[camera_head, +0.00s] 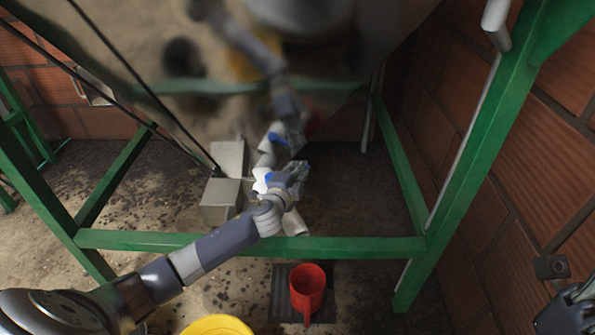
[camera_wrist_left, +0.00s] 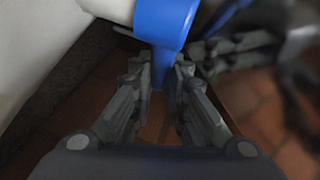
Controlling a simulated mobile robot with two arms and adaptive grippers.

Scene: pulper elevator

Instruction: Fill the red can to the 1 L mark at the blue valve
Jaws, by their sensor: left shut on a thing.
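The red can (camera_head: 307,287) stands upright on a dark floor grate, just in front of the green crossbar. Its open top faces up, but I cannot make out a water level or its 1 L mark. My left gripper (camera_head: 291,178) reaches over the crossbar to the valve under the metal tank. In the left wrist view, the blue valve (camera_wrist_left: 164,22) sits on a white pipe. The left gripper's fingers (camera_wrist_left: 162,85) are shut on its narrow blue lever (camera_wrist_left: 163,62). My right gripper (camera_head: 570,312) shows only partly at the lower right edge, apart from everything.
A green frame (camera_head: 330,250) surrounds the shiny tank (camera_head: 200,80), which mirrors my arm. A grey block (camera_head: 220,202) stands behind the crossbar. A yellow container (camera_head: 217,325) is at the bottom edge, left of the can. A brick wall (camera_head: 500,225) closes the right side.

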